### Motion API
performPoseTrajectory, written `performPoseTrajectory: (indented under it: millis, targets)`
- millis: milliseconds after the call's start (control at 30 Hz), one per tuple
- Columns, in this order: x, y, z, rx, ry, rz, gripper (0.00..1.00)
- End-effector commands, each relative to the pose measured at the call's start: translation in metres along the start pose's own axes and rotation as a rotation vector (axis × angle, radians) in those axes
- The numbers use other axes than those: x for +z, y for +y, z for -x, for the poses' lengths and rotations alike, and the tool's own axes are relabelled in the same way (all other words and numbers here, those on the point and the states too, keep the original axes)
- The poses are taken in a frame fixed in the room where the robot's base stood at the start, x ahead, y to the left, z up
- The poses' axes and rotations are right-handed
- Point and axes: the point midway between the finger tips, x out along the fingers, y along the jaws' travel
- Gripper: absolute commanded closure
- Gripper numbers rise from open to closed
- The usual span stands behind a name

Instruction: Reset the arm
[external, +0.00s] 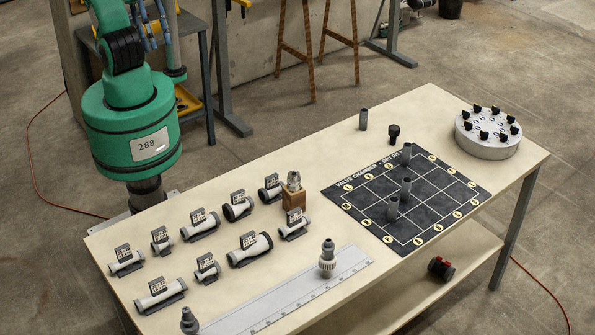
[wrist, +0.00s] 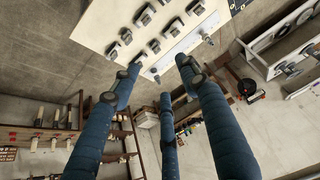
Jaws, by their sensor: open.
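My gripper (wrist: 160,76) shows in the wrist view as three blue fingers with dark tips, spread apart with nothing between them. It is open and empty. My green arm (external: 128,125) stands at the left behind the table in the external view, and its gripper is not visible there. The wrist view looks past the fingers at the table (wrist: 105,15) with its fittings, near the top, and at the floor. The fingers look clear of the table and its objects.
The worktable (external: 430,105) bears several labelled pipe pieces (external: 200,226), a wooden block (external: 294,199), a ruled plate (external: 275,298), a dark grid mat (external: 455,195) with upright tubes and a round grey holder (external: 487,135). A dark red-marked fitting (external: 441,268) lies on the lower shelf.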

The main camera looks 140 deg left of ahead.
Motion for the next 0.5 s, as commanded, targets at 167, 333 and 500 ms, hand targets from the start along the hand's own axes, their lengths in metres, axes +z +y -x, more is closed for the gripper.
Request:
performPoseTrajectory:
  millis: [167,333,500]
  targets:
    - [0.018,0.0,-0.034,0.0,0.0,0.0,0.55]
    - [0.027,0.0,-0.051,0.0,0.0,0.0,0.55]
    - [0.03,0.0,-0.057,0.0,0.0,0.0,0.55]
